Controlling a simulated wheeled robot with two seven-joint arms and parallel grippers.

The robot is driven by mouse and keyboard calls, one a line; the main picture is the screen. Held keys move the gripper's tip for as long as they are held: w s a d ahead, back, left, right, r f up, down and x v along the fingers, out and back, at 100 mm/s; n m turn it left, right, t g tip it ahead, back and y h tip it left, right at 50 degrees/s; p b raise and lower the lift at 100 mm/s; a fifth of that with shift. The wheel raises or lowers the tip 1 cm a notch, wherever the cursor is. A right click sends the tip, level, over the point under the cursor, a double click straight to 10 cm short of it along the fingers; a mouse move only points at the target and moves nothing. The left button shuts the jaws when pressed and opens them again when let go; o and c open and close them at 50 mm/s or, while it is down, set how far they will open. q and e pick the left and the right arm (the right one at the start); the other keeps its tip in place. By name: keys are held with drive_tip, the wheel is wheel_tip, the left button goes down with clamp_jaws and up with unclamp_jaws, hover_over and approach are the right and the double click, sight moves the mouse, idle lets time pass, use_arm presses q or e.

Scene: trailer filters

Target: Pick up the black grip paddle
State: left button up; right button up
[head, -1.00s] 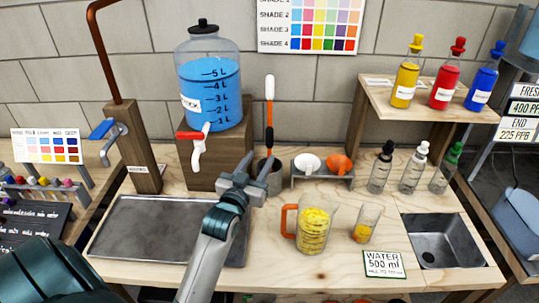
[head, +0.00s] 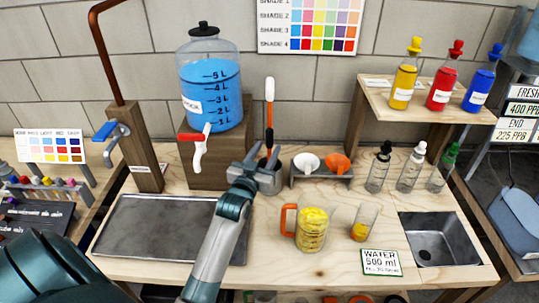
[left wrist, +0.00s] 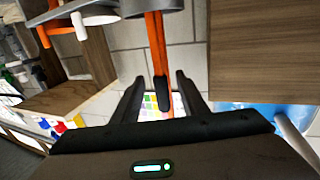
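In the left wrist view my left gripper (left wrist: 158,95) is open, with visible gaps on both sides of the black grip. My right gripper is not in view.
A blue-filled dispenser (head: 211,88) stands on a wooden block (head: 190,165) left of the paddle. A yellow-filled jug (head: 312,229) stands in front. A metal tray (head: 150,228) lies at left.

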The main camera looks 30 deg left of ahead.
use_arm(q)
drive_tip(key=shift+w, duration=0.1)
idle(0.4)
clamp_jaws()
drive_tip(key=shift+r, duration=0.1)
